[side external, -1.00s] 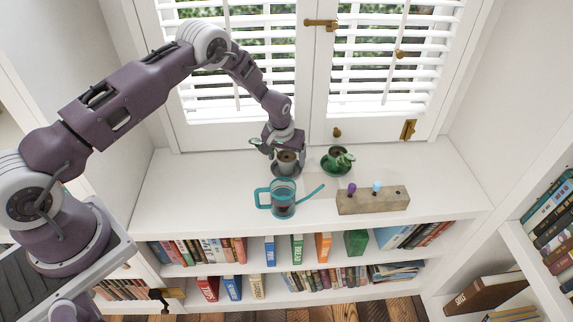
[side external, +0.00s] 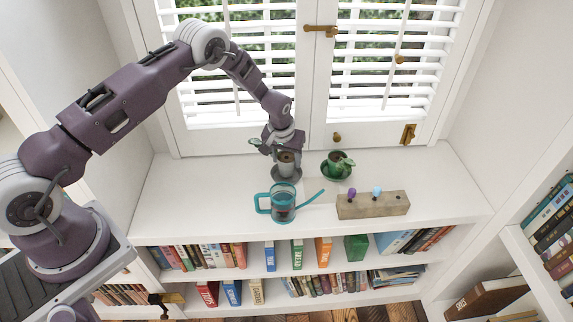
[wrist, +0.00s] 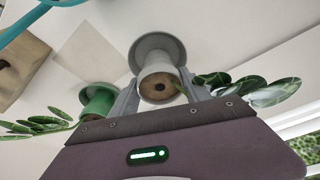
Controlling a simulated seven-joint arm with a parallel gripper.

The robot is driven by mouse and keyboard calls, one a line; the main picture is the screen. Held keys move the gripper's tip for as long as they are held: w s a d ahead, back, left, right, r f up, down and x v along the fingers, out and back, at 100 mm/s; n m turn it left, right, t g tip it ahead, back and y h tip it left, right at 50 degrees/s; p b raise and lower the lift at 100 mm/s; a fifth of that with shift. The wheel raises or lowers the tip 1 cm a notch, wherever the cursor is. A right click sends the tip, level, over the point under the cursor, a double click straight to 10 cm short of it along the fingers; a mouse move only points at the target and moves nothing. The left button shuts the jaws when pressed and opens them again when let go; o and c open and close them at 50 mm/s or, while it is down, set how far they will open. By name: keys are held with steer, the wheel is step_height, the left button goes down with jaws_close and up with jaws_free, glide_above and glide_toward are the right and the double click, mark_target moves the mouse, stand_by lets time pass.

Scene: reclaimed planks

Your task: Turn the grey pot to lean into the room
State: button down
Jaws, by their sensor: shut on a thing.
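The grey pot (side external: 285,163) holds dark soil and a plant whose green leaves lean to the left in the side view. My gripper (side external: 284,152) is shut on it from above, with one finger on each side of the pot. The pot looks raised a little above its grey saucer (side external: 288,176). In the wrist view the pot (wrist: 158,75) sits between my fingers, and its leaves (wrist: 245,88) spread to the right, towards the window side. The saucer (wrist: 150,43) shows behind the pot, and part of it is hidden.
A green pot (side external: 335,160) with a plant stands on a green saucer just right of my gripper. A teal watering can (side external: 282,208) stands in front, its spout reaching right. A block (side external: 373,205) with purple and blue knobs lies front right. The white ledge (side external: 190,190) is clear at left.

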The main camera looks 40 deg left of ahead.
step_height(320, 180, up, 11)
steer(key=shift+r, duration=0.15)
stand_by(0.4)
step_height(320, 180, down, 10)
steer(key=n+y, duration=0.1)
steer(key=n, duration=0.3)
steer(key=shift+r+g, duration=0.2)
steer(key=shift+g, duration=0.1)
steer(key=shift+f, duration=1.45)
steer(key=shift+c, duration=2.2)
jaws_free()
